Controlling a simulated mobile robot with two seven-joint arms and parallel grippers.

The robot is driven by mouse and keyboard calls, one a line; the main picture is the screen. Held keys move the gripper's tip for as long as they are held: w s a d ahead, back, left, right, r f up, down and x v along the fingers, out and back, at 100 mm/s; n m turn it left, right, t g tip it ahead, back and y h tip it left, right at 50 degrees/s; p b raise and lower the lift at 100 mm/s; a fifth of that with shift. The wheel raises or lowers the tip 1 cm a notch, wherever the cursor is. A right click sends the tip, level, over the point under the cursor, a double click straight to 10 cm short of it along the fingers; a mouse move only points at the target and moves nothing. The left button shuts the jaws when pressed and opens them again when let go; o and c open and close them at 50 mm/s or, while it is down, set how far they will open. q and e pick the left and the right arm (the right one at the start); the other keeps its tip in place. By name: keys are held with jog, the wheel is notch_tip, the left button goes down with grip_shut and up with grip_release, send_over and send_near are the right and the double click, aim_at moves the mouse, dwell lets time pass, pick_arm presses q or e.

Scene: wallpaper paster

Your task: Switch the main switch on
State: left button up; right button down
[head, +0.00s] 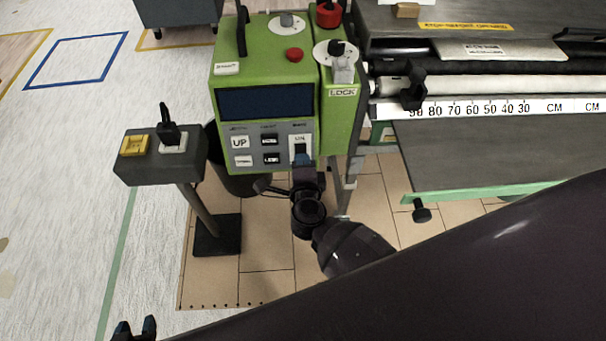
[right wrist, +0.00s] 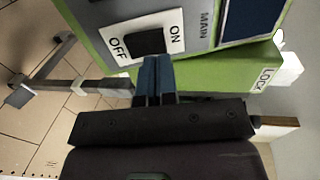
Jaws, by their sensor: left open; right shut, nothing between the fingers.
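The main switch (right wrist: 150,42) is a black rocker on a white plate marked ON and OFF, beside the word MAIN, in the right wrist view. In the head view its white plate (head: 301,139) is at the lower right of the green machine's front panel. My right gripper (head: 302,158) is shut and empty, its blue fingertips (right wrist: 152,60) at the rocker's near edge. I cannot tell whether they touch it, or which way the rocker is tilted. My left gripper (head: 135,328) is open and empty at the bottom left, only its fingertips showing.
The green control box (head: 262,60) carries a dark display (head: 265,101), UP button (head: 240,142) and red button (head: 294,54). A grey pedestal box (head: 150,170) stands left. The pasting table (head: 480,155) with rollers and scale is right. Floor at far left is clear.

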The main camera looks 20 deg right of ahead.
aim_at(301, 151)
jog(key=x, duration=0.2)
jog(key=shift+w+d+f, duration=0.1)
jog(key=shift+w+f, duration=0.05)
jog(key=shift+w, duration=0.25)
